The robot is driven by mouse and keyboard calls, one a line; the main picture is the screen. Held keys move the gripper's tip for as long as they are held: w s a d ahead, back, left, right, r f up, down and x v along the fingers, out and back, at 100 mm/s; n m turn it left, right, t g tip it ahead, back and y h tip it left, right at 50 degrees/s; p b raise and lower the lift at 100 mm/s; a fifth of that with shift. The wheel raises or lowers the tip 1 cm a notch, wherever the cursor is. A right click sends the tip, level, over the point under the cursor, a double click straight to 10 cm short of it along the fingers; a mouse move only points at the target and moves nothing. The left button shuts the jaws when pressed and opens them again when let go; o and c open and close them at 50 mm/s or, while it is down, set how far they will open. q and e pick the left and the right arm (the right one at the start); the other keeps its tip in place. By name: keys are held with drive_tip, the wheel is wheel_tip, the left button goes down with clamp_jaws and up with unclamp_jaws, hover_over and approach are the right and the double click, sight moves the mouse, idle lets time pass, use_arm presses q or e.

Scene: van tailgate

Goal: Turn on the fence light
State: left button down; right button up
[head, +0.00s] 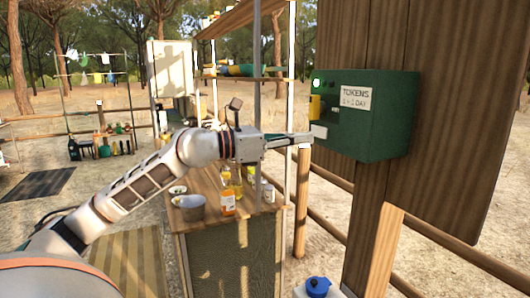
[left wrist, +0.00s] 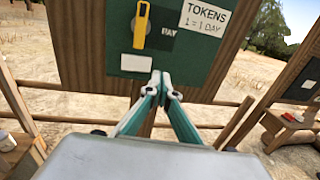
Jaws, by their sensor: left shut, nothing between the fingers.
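A green box (head: 365,112) with a "TOKENS 1 = 1 DAY" label is fixed to a wooden post. Its left face has a lit green spot (head: 317,83), a yellow lever (head: 315,106) and a pale plate (head: 319,131). In the left wrist view the yellow lever (left wrist: 141,25) hangs upright above the pale plate (left wrist: 136,63). My left gripper (head: 308,138) is shut and empty, its tips just below the pale plate; I cannot tell whether they touch the box. In the left wrist view the closed fingertips (left wrist: 160,80) are below and right of the lever. No fence light can be made out.
A counter (head: 235,255) with bottles (head: 228,195) and a metal pot (head: 188,207) stands below my left arm. A metal pole rises beside the gripper. Wooden fence rails (head: 450,255) run behind the post. A blue-capped container (head: 317,288) stands at the bottom.

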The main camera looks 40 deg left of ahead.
use_arm(q)
drive_tip(key=s+a+b, duration=0.2)
drive_tip(key=s+b, duration=0.2)
drive_tip(key=s, duration=0.4)
drive_tip(key=shift+s+a, duration=0.25)
drive_tip(key=shift+s, duration=0.1)
use_arm(e)
drive_tip(key=shift+s+f, duration=0.15)
drive_tip(key=shift+f, duration=1.25)
drive_tip(key=shift+s+f, duration=0.1)
drive_tip(key=shift+f, duration=1.3)
use_arm(q)
drive_tip(key=shift+f, duration=0.1)
